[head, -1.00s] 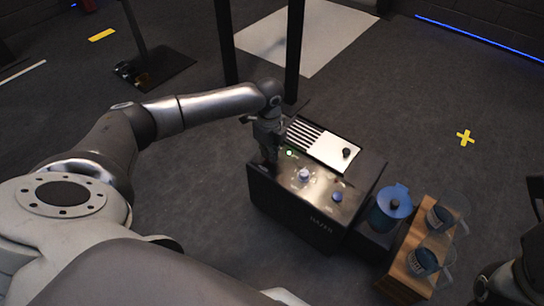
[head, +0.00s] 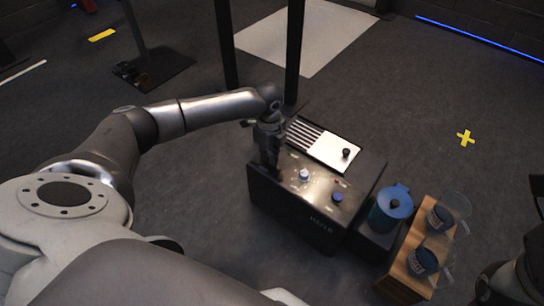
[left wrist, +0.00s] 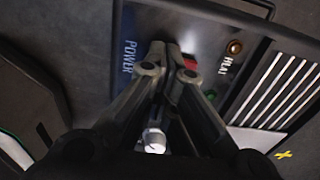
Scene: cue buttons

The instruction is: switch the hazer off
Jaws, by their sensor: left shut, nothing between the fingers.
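The hazer (head: 286,208) is a dark box on the floor, with a top panel of knobs and a white plate beside slots. In the left wrist view its panel (left wrist: 205,24) shows a POWER label, a red switch part (left wrist: 189,62) and a brownish pilot lamp (left wrist: 235,47). My left gripper (head: 270,168) is shut and empty, pointing down at the panel's left end. In the left wrist view its fingertips (left wrist: 170,50) are at the switch, between the POWER label and the red part, hiding much of it. Contact cannot be told for sure.
A white knob (head: 304,175) and a blue knob (head: 337,197) sit on the panel. A blue-lidded jug (head: 391,207) and a wooden crate (head: 399,274) with clear jugs stand at the right. Black posts (head: 295,50) rise behind. Open floor lies beyond.

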